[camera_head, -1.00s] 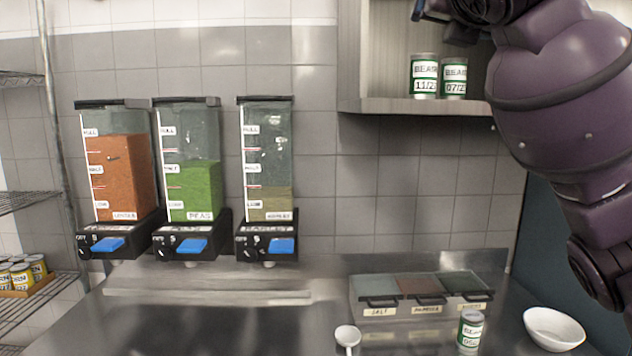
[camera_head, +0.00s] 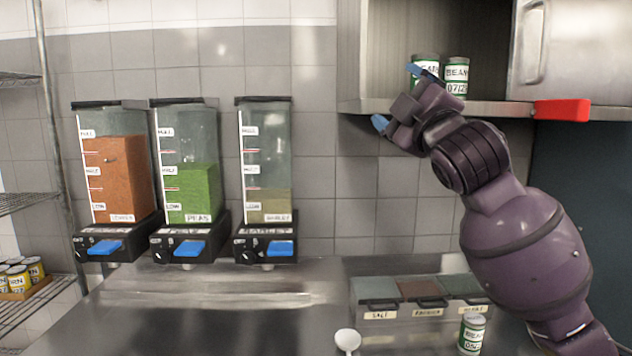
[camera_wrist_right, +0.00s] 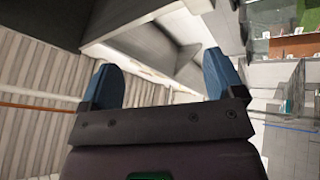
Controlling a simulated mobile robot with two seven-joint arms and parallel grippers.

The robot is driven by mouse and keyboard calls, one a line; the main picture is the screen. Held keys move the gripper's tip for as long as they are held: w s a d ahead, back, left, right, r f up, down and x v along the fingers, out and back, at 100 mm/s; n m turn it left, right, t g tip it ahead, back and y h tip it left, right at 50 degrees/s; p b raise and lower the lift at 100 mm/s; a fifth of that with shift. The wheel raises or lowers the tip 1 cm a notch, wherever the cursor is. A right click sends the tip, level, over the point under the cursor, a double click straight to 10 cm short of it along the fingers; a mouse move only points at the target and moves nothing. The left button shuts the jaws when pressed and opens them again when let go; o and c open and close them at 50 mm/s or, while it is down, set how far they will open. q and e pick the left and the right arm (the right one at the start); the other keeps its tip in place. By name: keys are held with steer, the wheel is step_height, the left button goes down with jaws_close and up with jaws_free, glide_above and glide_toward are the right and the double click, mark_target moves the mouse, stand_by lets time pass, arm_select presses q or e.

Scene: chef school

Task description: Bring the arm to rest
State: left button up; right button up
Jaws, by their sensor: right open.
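My right gripper (camera_head: 402,98) is raised in front of the wall shelf, at the height of the shelf board, pointing up and to the left. Its blue fingertips are spread apart with nothing between them. In the right wrist view the two blue fingers (camera_wrist_right: 165,85) also stand wide apart and empty. Two bean cans stand on the shelf behind the gripper; the right can (camera_head: 456,76) shows clearly, and the left can (camera_head: 426,62) is partly covered by a fingertip. My left gripper is not in view.
A third bean can (camera_head: 471,334) stands on the steel counter (camera_head: 230,325) by a spice box (camera_head: 421,311) and a white spoon (camera_head: 347,341). Three dispensers (camera_head: 190,165) hang on the tiled wall. A red object (camera_head: 562,110) sits at the shelf edge. The counter's left part is clear.

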steer(key=s+d+f+m+g+h, duration=0.1)
steer(key=d+f+m, duration=0.25)
steer(key=f, duration=1.05)
steer(key=s+d+f+m+g+h, duration=0.15)
steer(key=f+m, duration=0.25)
steer(key=f, duration=1)
steer(key=s+d+f+m+g+h, duration=0.1)
steer(key=d+f+m, duration=0.25)
steer(key=f, duration=1.05)
steer(key=s+d+f+m+g+h, duration=0.2)
steer(key=s+d+f+g, duration=0.1)
steer(key=s+f, duration=1)
steer(key=s+d+f+m+g+h, duration=0.2)
steer(key=s+d+f+m+g, duration=0.1)
steer(key=s+f, duration=1)
step_height(320, 180, down, 2)
steer(key=shift+s+g, duration=0.35)
steer(key=shift+s, duration=0.05)
